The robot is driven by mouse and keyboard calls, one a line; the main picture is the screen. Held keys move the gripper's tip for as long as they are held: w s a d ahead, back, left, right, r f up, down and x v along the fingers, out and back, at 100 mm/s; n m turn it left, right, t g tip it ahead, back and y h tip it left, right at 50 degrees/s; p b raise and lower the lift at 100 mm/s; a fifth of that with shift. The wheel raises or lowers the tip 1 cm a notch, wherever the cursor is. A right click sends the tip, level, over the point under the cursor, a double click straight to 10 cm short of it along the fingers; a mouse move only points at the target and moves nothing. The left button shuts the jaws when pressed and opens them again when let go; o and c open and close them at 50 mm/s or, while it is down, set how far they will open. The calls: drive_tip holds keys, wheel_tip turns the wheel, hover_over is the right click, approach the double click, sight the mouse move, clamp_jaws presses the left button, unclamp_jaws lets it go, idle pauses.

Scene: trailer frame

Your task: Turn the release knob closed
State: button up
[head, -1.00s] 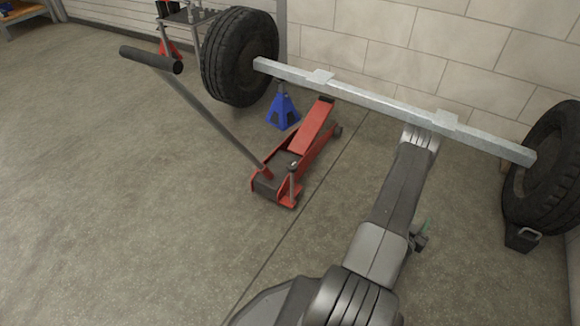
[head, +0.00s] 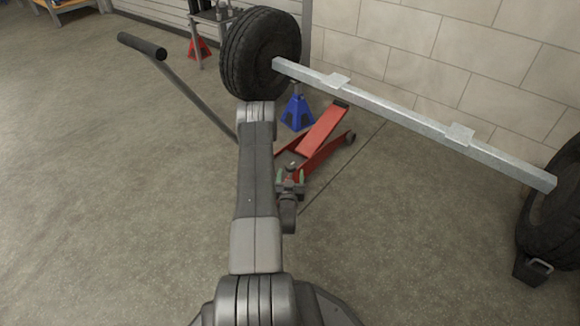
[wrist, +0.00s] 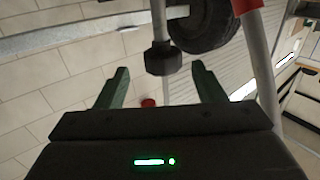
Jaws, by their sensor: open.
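The red floor jack (head: 322,130) stands on the floor under the trailer beam, its rear part hidden behind my arm. A dark faceted knob (wrist: 163,58) on a grey stem, which looks like the release knob, shows in the wrist view. My gripper (wrist: 160,67) is open, with one green finger on each side of the knob in that view. The knob lies level with or just beyond the fingertips; I see no contact, and the depth is unclear. In the head view my gripper (head: 290,182) is at the jack's near end, mostly blending with the jack parts there.
The jack's long handle with a black grip (head: 142,46) slants up to the left. The trailer beam (head: 420,125) runs between two tyres, the left tyre (head: 262,52) nearest the jack. A blue stand (head: 297,112) is behind the jack.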

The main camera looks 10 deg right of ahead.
sight(291, 163)
drive_tip(key=b+x, duration=0.1)
drive_tip(key=x, duration=0.5)
drive_tip(key=shift+w+b, duration=0.3)
drive_tip(key=shift+w, duration=0.15)
drive_tip(key=c, duration=1)
